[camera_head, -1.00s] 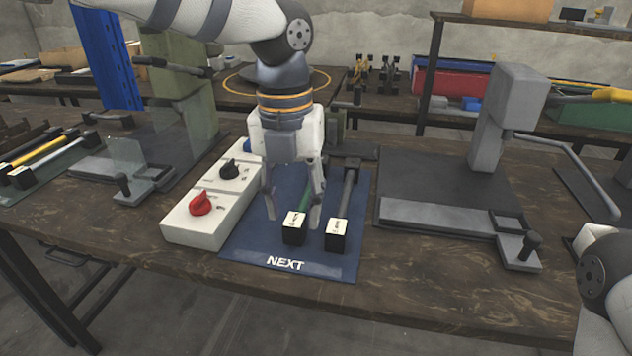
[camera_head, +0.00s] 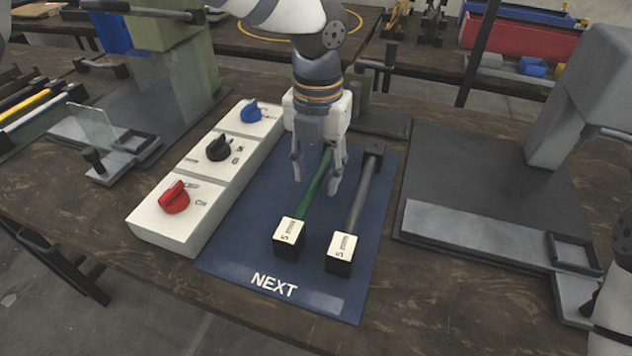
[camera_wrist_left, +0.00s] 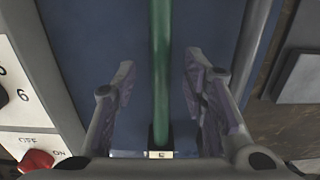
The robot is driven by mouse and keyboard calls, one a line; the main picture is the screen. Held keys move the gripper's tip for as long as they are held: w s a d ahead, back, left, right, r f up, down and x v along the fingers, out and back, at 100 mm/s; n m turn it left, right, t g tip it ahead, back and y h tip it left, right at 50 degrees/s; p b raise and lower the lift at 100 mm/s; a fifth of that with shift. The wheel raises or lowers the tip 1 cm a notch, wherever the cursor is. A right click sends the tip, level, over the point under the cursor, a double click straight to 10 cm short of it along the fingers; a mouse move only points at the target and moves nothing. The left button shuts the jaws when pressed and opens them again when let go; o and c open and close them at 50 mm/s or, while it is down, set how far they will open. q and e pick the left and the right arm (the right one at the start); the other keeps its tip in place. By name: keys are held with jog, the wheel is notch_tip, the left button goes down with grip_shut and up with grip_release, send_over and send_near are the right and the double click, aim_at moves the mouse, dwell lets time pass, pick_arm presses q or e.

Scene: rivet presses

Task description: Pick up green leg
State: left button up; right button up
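The green leg (camera_head: 312,190) lies on the blue mat (camera_head: 240,250) marked NEXT, with a black block end labelled "5 mm" toward the front. My left gripper (camera_head: 316,186) is open above the mat, its fingers pointing down on either side of the green leg. In the left wrist view the green leg (camera_wrist_left: 160,70) runs between the two open fingers (camera_wrist_left: 158,85), with a gap on each side. A grey leg (camera_head: 358,200) with a similar block lies to the right of the green one.
A white box (camera_head: 205,180) with red, black and blue knobs stands left of the mat. A grey press (camera_head: 490,200) stands to the right, and another press with a clear plate (camera_head: 95,130) to the left. The front of the mat is clear.

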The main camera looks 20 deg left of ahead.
pick_arm(q)
jog(key=shift+f, duration=0.8)
grip_shut()
jog(key=shift+w, duration=0.1)
